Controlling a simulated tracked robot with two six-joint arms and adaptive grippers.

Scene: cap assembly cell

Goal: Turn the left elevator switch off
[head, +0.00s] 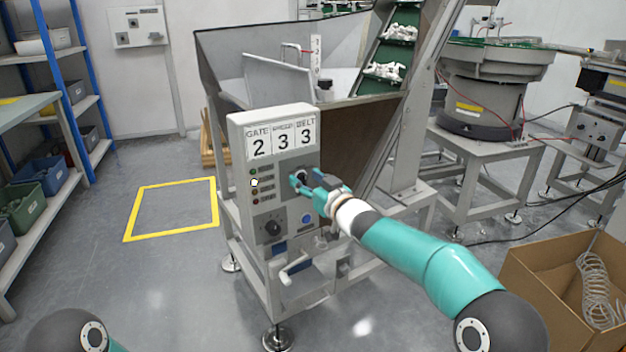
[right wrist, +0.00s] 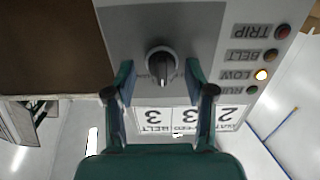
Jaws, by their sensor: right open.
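The grey control box (head: 240,135) with a GATE, SPEED and BELT display stands on the front of the hopper machine. A black rotary switch (right wrist: 161,62) on its face shows in the right wrist view, its grip running roughly up and down in that picture. In the head view my right gripper mostly hides this switch. My right gripper (head: 298,182) is open at the panel. In the right wrist view its fingers (right wrist: 160,78) stand on either side of the switch, with gaps visible; contact cannot be told. My left gripper is out of view.
The LOW lamp (right wrist: 261,74) is lit; TRIP, BELT and RUN look dark. Lower on the box are another black knob (head: 272,227) and a blue button (head: 307,218). A crank handle (head: 293,268) juts out below. A cardboard box (head: 545,275) stands at right.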

